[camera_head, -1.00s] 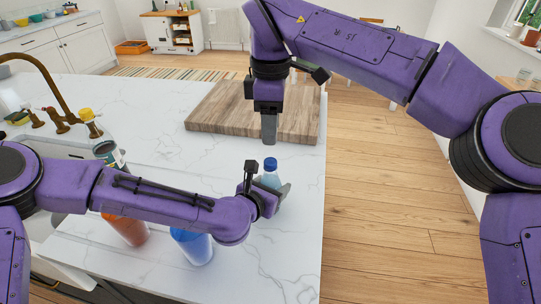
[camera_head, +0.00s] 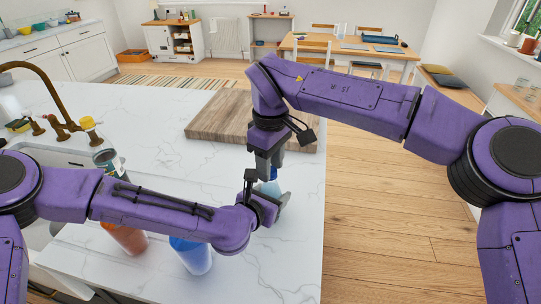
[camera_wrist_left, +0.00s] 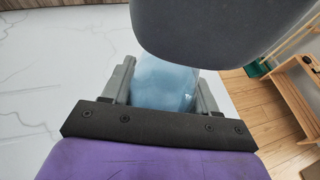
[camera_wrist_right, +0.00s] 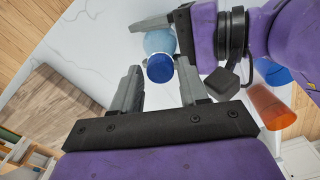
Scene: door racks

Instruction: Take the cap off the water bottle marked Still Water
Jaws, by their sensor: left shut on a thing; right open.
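The clear, pale blue water bottle (camera_head: 271,188) stands upright near the counter's right edge, with a blue cap (camera_wrist_right: 160,69). No label text is readable on it. My left gripper (camera_wrist_left: 164,88) is shut around the bottle's body from the side. My right gripper (camera_wrist_right: 158,66) is open above the bottle, with the cap showing between its two fingertips, apparently not gripped. In the head view the right gripper (camera_head: 268,170) mostly hides the cap. In the left wrist view a dark grey part hides the bottle's top.
A yellow-capped bottle (camera_head: 105,155) stands by the sink and brass tap (camera_head: 50,90). A wooden board (camera_head: 215,118) lies behind. The counter's right side drops to the floor.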

